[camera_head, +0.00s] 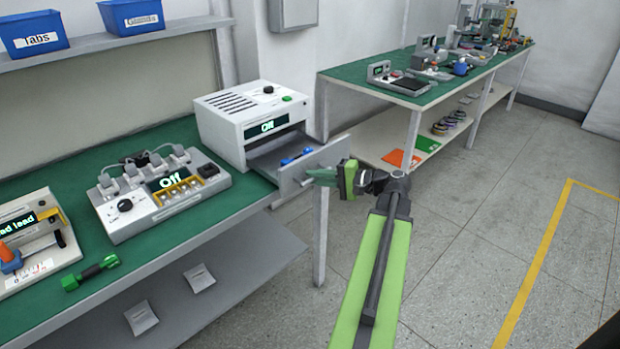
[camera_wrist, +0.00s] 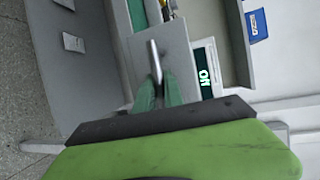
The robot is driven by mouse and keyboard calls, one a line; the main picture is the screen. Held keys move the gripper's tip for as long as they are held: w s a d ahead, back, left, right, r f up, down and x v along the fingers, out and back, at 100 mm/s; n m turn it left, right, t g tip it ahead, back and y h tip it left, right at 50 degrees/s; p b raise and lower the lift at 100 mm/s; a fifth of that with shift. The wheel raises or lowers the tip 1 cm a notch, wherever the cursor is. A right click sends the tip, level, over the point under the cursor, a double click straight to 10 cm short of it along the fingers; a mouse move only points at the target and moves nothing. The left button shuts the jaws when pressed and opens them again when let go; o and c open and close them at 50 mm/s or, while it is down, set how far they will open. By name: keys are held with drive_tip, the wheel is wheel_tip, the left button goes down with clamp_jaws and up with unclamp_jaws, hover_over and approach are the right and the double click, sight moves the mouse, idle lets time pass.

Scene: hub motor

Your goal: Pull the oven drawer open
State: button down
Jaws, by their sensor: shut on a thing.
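My gripper (camera_head: 312,177) is at the outer face of the drawer front, shut on the drawer handle (camera_head: 303,182). In the wrist view the metal handle (camera_wrist: 155,62) runs between the green fingertips (camera_wrist: 158,90), against the grey drawer front. The fingers hide part of the handle.
A white device (camera_head: 160,195) reading "Off" and a green-handled tool (camera_head: 90,273) are on the green bench left of the oven. A second bench (camera_head: 400,95) stands behind. A table leg (camera_head: 320,235) is below the drawer. Floor on the right is clear.

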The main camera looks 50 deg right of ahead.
drive_tip(key=shift+d, duration=0.15)
drive_tip(key=c, duration=1.5)
unclamp_jaws()
drive_tip(key=shift+o, duration=0.2)
drive_tip(key=shift+w, duration=0.1)
drive_tip(key=p+v, duration=0.3)
drive_tip(key=v, duration=1.4)
drive_tip(key=shift+s, duration=0.2)
drive_tip(key=shift+f, duration=0.1)
